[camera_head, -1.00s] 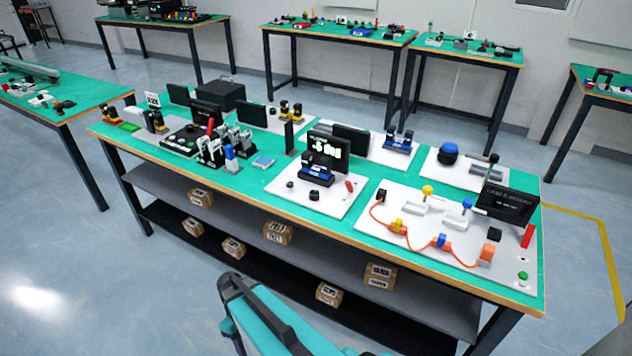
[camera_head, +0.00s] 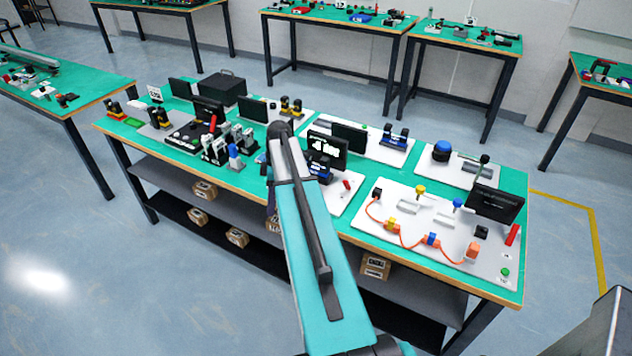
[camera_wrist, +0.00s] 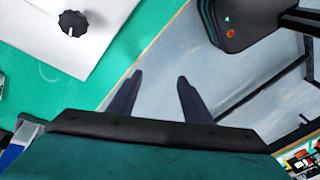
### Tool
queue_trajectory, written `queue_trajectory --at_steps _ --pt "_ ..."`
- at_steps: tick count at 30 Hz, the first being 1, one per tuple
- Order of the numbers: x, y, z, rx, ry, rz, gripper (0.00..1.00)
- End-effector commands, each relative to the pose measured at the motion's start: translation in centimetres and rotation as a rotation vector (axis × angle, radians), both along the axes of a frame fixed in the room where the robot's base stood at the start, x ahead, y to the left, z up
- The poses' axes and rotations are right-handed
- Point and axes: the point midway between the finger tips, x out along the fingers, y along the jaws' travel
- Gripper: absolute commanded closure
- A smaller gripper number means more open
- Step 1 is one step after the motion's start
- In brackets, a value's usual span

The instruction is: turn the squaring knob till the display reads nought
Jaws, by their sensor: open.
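A round black knob (camera_wrist: 73,24) with a ridged rim stands on a white plate (camera_wrist: 58,50) in the wrist view. I cannot tell for certain that it is the squaring knob. My gripper (camera_wrist: 157,82) is open and empty, to the right of the knob and apart from it, with the table edge and floor behind its fingers. In the head view a black display (camera_head: 326,147) shows white characters too blurred to read. It stands over a dark blue block (camera_head: 320,170). My arm covers the left part of that plate (camera_head: 345,199) and the knobs there.
A red piece (camera_head: 346,185) sits on the plate. To the right is a board with an orange cable (camera_head: 412,233). To the left stand several black-and-white upright parts (camera_head: 217,146). The floor in front of the table is clear. Boxes (camera_head: 376,266) lie on the shelves below.

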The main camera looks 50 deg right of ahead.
Motion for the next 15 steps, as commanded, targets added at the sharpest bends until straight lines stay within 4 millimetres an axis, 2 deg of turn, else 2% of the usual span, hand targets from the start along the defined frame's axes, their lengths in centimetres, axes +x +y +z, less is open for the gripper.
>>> queue_trajectory --at_steps 1,9,15 --pt "0.1 -2.4 1.9 0.006 -0.023 0.028 0.55" --pt "-2.7 -11.9 7.4 0.06 -0.137 0.241 0.55" --pt "-5.6 -17.5 11.0 0.087 -0.223 0.387 0.55"
